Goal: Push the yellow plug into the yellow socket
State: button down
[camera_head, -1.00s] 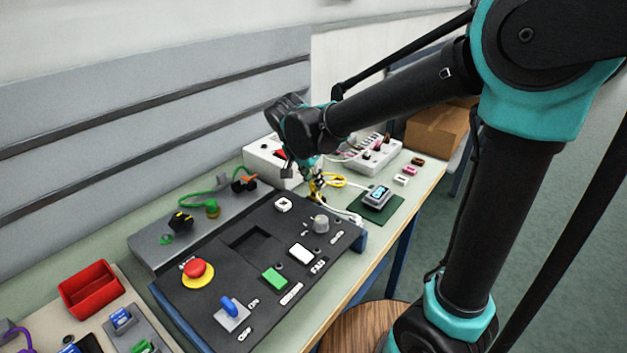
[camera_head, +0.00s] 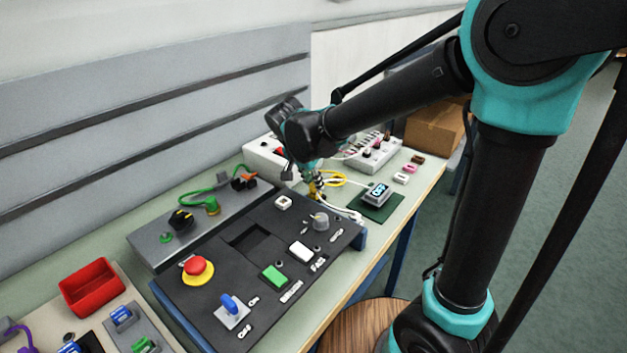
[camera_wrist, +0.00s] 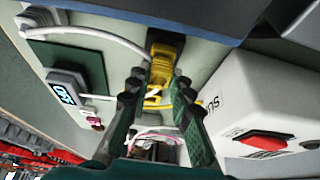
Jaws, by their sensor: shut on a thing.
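In the wrist view the yellow plug (camera_wrist: 162,68) sits between my two fingertips, with its far end close to the blue edge of the dark panel. My gripper (camera_wrist: 156,92) is shut on it. In the head view my gripper (camera_head: 315,180) is low over the bench, behind the far end of the black control panel. A yellow cable (camera_head: 336,178) loops beside it there. I cannot make out the yellow socket for certain in either view. The plug's far end is partly lost against the panel edge, so I cannot tell whether it touches anything.
The black control panel (camera_head: 208,293) stands just in front of my gripper. A white box with a red switch (camera_wrist: 265,105) is close on the right in the wrist view. A small meter (camera_head: 377,192) on a green mat and a white cable (camera_wrist: 100,35) lie nearby.

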jog(key=shift+f, duration=0.25)
jog(key=c, duration=0.8)
grip_release()
jog(key=shift+r, duration=4.25)
